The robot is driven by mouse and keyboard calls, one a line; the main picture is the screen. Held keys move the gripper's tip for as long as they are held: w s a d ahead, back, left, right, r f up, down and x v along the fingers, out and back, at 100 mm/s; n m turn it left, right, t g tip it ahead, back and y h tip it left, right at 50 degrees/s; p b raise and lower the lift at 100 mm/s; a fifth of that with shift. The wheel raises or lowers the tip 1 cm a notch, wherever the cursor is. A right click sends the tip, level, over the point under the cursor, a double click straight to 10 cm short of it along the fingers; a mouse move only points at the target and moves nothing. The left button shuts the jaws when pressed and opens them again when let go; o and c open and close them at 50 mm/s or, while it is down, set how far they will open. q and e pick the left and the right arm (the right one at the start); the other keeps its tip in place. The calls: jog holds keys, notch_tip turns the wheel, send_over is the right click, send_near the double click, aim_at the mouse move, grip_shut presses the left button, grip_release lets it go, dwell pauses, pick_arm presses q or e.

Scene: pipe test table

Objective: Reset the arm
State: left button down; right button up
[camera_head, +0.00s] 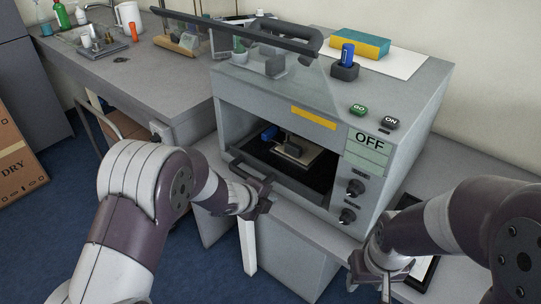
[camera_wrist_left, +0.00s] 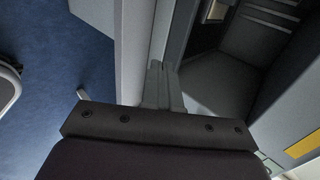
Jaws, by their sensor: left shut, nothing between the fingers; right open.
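My left gripper (camera_head: 262,199) is shut and empty in front of the machine's lower front edge, close to the dark handle bar at its opening. In the left wrist view its closed fingers (camera_wrist_left: 160,85) point toward a grey panel edge, with nothing between them. My right gripper (camera_head: 370,284) is open and empty at the lower right, in front of the table beside the machine. The grey test machine (camera_head: 278,100) stands on the table with its front opening uncovered. A blue-ended piece on a light block (camera_head: 297,152) sits inside the dark chamber.
A green GO button (camera_head: 358,110), an ON button (camera_head: 390,123) and a blue item in a black holder (camera_head: 346,67) are on the machine's top. A side table (camera_head: 175,75) stands left. A cardboard box (camera_head: 18,160) is far left.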

pick_arm(q)
jog(key=s+a+f+n+g+y+p, duration=0.2)
jog(key=s+a+n+y, duration=0.3)
jog(key=s+a+n, duration=0.5)
jog(key=s+a+r+n+g+p, duration=0.2)
jog(key=s+a+r+n+p, duration=0.1)
jog(key=s+r+n, duration=0.3)
jog(key=s+a+r+n+g+p, duration=0.2)
jog(key=s+a+r+n, duration=0.1)
jog(key=s+r+n, duration=0.4)
jog(key=shift+s+n+y+p, duration=0.4)
jog(key=shift+s+n, duration=0.15)
jog(key=shift+n, duration=0.65)
jog(key=shift+a, duration=0.1)
